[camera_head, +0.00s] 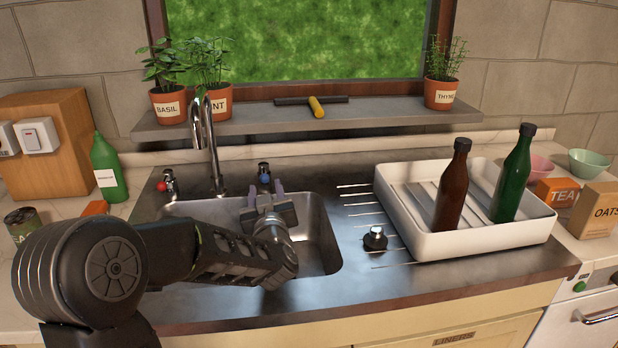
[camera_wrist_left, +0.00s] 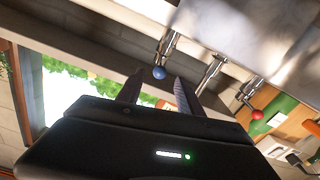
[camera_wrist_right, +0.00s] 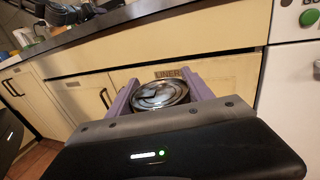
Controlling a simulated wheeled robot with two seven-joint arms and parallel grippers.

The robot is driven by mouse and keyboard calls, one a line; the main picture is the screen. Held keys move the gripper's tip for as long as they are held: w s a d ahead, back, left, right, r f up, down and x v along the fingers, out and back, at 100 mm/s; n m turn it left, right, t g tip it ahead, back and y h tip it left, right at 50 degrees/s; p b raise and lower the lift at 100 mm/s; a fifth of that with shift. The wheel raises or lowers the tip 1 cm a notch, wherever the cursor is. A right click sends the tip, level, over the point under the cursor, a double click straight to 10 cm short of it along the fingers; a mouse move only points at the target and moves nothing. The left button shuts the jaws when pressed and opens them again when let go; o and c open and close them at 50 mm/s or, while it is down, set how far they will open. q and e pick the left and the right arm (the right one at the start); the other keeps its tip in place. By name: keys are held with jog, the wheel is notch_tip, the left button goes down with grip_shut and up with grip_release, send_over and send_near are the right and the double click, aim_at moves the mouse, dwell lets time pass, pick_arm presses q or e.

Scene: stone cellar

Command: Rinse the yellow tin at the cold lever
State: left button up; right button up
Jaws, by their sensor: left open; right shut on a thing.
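A round metal tin (camera_wrist_right: 160,95) is between the fingers of my right gripper (camera_wrist_right: 166,92) in the right wrist view. I see its silver rim and shiny inside; no yellow side shows. It is in front of the cabinet doors, and the head view does not show it. The cold lever, with a blue knob (camera_head: 264,178), stands at the back of the sink, right of the faucet (camera_head: 205,145). My left gripper (camera_head: 266,193) is open over the sink just in front of this lever. In the left wrist view the blue knob (camera_wrist_left: 159,73) appears between the fingertips; contact is unclear.
The sink basin (camera_head: 318,235) looks empty. A red-knobbed lever (camera_head: 161,187) stands left of the faucet. A white drying rack (camera_head: 480,245) with a brown bottle (camera_head: 452,185) and a green bottle (camera_head: 512,173) is at right. A black plug (camera_head: 376,238) sits between.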

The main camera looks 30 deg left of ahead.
aim_at(265, 181)
pick_arm(q)
jog(key=shift+w, duration=0.1)
jog(key=x, duration=0.7)
jog(key=shift+w+a+p, duration=0.15)
jog(key=shift+p, duration=0.25)
grip_shut()
dwell(1.1)
